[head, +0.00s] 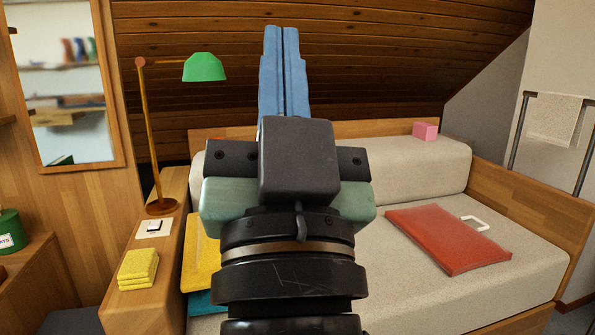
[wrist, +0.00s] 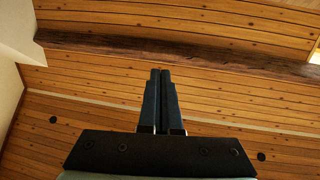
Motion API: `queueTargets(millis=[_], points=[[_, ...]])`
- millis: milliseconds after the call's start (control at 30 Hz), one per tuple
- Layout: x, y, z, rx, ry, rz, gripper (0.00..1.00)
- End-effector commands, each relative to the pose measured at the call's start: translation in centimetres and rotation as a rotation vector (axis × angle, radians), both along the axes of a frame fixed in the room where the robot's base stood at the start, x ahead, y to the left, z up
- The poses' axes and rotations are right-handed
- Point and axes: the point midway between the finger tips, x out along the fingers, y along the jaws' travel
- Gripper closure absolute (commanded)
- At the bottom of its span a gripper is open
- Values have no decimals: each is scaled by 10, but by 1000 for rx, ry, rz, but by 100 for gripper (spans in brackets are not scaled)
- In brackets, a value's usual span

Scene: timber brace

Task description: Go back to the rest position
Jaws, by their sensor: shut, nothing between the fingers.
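My gripper (head: 281,30) points upward in the middle of the head view, in front of the sofa and the sloped timber wall. Its two blue fingers are pressed together with nothing between them. In the wrist view my gripper (wrist: 160,72) also shows its fingers together and empty, against the wooden planks (wrist: 90,90) and a dark beam (wrist: 190,62). My gripper and arm hide the middle of the sofa.
At left a wooden ledge (head: 172,270) bears a green lamp (head: 204,67) and yellow sponges (head: 138,268). A towel (head: 555,117) hangs at right.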

Motion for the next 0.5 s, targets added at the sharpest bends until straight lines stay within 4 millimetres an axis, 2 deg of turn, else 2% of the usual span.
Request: queueTargets(millis=[33, 67, 133, 500], points=[[-30, -8, 38, -67, -75, -113, 100], [-47, -13, 53, -105, -113, -187, 100], [-38, -12, 80, -101, -90, -173, 100], [-37, -11, 193, -98, -87, -165, 100]])
